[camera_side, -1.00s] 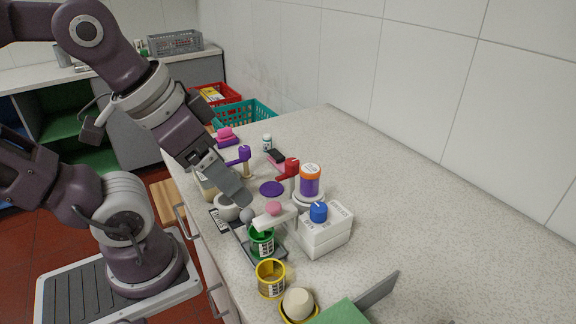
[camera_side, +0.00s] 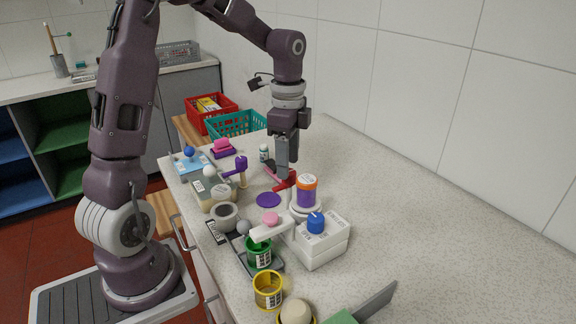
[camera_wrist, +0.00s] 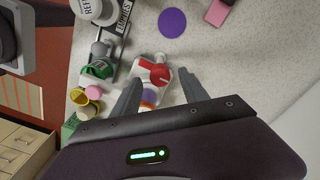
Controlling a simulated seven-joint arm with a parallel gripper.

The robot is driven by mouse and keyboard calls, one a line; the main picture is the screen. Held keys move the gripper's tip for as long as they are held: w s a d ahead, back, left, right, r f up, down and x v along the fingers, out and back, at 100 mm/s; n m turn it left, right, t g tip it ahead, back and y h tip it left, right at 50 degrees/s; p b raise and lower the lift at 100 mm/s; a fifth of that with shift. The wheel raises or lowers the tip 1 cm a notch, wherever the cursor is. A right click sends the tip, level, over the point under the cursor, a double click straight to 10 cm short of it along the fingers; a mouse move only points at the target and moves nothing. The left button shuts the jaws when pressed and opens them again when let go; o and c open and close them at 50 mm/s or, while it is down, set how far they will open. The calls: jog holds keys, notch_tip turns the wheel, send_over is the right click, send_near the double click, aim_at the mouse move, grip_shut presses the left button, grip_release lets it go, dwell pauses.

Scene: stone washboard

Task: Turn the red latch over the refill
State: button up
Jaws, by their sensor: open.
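The red latch (camera_side: 284,184) stands on the counter just left of the refill in the side view, partly hidden by my fingers. The refill is a purple jar with an orange lid (camera_side: 307,189) on a round white base. In the wrist view the red latch (camera_wrist: 158,76) shows near the fingertips, on a white base. The jar (camera_wrist: 148,97) is partly seen between the fingers. Its relation to the latch's arm is hard to tell there. My gripper (camera_side: 285,166) points straight down, open, right above the red latch. It also shows in the wrist view (camera_wrist: 160,77), with nothing between its tips that I can see held.
A purple latch (camera_side: 240,165) and a flat purple disc (camera_side: 268,200) lie left of the red latch. A white box with a blue knob (camera_side: 316,222) and a green cup (camera_side: 258,252) stand in front. The counter to the right is clear.

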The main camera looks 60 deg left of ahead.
jog(key=shift+f, duration=0.95)
jog(key=shift+c, duration=0.4)
grip_shut()
